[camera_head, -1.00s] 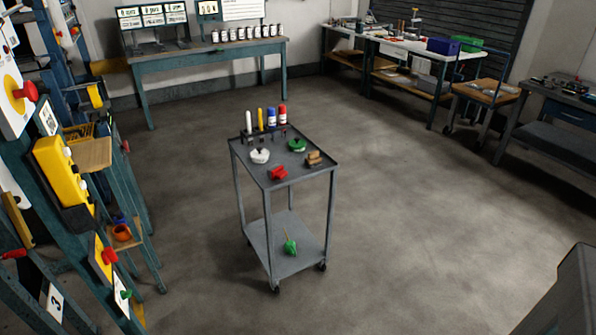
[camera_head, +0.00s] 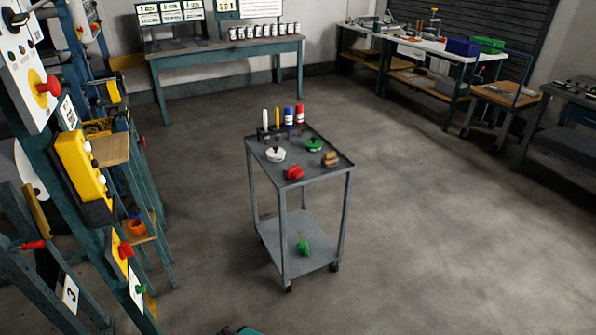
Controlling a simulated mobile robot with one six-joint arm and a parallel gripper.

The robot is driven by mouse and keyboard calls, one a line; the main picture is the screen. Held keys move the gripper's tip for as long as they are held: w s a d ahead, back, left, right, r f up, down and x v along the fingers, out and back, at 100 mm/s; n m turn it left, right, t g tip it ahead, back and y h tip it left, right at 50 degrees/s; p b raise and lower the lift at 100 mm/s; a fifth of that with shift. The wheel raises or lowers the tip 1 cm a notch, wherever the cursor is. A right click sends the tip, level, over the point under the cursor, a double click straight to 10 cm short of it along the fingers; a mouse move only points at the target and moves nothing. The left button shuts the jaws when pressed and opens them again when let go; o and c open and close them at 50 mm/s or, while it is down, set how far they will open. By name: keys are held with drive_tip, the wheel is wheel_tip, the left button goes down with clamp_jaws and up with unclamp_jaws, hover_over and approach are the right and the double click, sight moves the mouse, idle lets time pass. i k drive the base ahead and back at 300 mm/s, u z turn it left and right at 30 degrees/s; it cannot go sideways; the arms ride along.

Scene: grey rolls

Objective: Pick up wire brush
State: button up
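A small brown, wood-coloured block (camera_head: 330,159) lies near the right edge of the grey cart's top shelf (camera_head: 309,178). It looks like the wire brush, but it is too small for me to make out bristles. My gripper is not in view, so I cannot tell its state or its distance from the cart.
The cart top also holds a red item (camera_head: 294,173), a white round item (camera_head: 275,154), a green round item (camera_head: 314,144) and several upright markers and bottles. A green item (camera_head: 303,247) lies on its lower shelf. Teal rack panels (camera_head: 85,165) stand left. Floor right of the cart is clear.

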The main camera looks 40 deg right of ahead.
sight(292, 171)
drive_tip(key=u, duration=0.05)
drive_tip(key=i, duration=1)
drive_tip(key=z, duration=0.05)
